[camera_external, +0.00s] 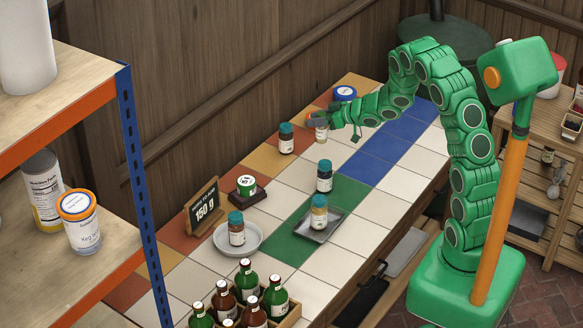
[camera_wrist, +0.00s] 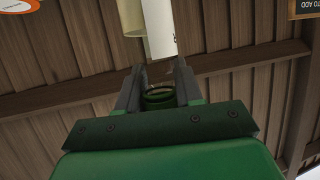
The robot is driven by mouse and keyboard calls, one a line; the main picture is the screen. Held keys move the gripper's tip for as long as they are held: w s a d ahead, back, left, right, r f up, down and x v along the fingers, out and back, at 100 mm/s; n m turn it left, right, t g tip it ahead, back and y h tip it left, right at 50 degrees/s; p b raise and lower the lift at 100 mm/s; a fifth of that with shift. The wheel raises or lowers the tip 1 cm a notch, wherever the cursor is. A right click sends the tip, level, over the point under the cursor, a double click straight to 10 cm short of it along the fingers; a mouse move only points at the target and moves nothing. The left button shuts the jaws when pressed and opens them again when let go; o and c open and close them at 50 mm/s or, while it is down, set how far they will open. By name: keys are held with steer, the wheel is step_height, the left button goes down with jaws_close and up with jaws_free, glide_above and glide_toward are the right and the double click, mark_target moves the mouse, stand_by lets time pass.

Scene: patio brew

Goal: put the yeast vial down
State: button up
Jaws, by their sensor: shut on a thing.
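My gripper (camera_external: 319,119) is at the far end of the tiled counter, shut on a small vial (camera_external: 321,133) with a pale label, which I take to be the yeast vial. The vial hangs below the fingers, close to the counter; I cannot tell whether it touches. The fingers hide the vial's top in the external view.
Teal-capped jars stand left of the gripper (camera_external: 286,139), mid-counter (camera_external: 324,177), on a grey tray (camera_external: 335,229) and on a white dish (camera_external: 254,249). A blue-lidded tub (camera_external: 345,93) is behind. A "150 g" sign (camera_external: 203,205) and bottle crate (camera_external: 292,318) are nearer. Blue tiles on the right are clear.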

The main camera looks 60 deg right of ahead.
steer(key=shift+f, duration=5)
steer(key=o, duration=1)
steer(key=shift+o, duration=0.2)
steer(key=shift+s+r, duration=0.15)
steer(key=v, duration=1.1)
steer(key=shift+s+r, duration=0.2)
steer(key=shift+s, duration=0.1)
steer(key=shift+d, duration=0.1)
